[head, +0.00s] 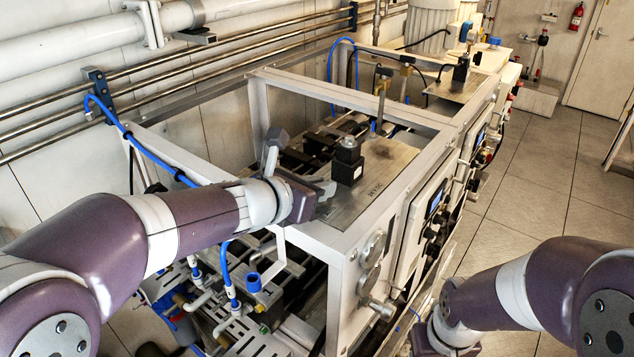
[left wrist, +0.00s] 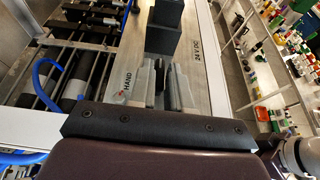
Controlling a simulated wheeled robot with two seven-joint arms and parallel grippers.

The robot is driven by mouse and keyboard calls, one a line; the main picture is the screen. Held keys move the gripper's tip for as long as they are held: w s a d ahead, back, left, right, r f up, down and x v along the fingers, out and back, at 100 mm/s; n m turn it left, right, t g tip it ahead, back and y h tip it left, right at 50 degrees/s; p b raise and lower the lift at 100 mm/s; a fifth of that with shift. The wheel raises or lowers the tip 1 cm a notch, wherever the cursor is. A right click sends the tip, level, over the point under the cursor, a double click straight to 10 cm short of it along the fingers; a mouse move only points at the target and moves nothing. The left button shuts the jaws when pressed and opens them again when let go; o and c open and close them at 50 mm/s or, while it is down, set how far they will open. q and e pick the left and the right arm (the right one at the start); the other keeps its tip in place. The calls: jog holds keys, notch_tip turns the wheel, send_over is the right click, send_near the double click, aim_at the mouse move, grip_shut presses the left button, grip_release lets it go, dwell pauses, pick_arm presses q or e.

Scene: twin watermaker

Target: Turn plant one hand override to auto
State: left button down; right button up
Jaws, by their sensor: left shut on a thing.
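The plant one valve block is a black box (head: 347,163) with a metal top, standing on a pale metal plate (head: 385,165) in the frame. In the left wrist view the black box (left wrist: 165,25) stands just beyond my fingers. My left gripper (head: 326,190) is low beside the box's near left side. In the left wrist view its fingers (left wrist: 165,85) are closed together on a small dark part, likely the override lever, mostly hidden between them. A HAND label (left wrist: 125,83) with a red mark lies left of the fingers. No AUTO label shows. My right gripper is out of view.
A white frame (head: 350,105) surrounds the plate. Blue hoses (head: 150,145) and pipes lie around my left arm. A similar plate with a second block (head: 460,72) stands farther back. Panel gauges and knobs (head: 432,232) face the aisle (head: 530,180), which is clear floor.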

pick_arm(q)
jog(key=c, duration=1.2)
grip_release()
jog(key=shift+o, duration=0.2)
jog(key=shift+w+d+f, duration=0.1)
jog(key=shift+w+d, duration=0.05)
jog(key=shift+w, duration=0.1)
jog(key=v, duration=1.2)
jog(key=shift+s, duration=0.25)
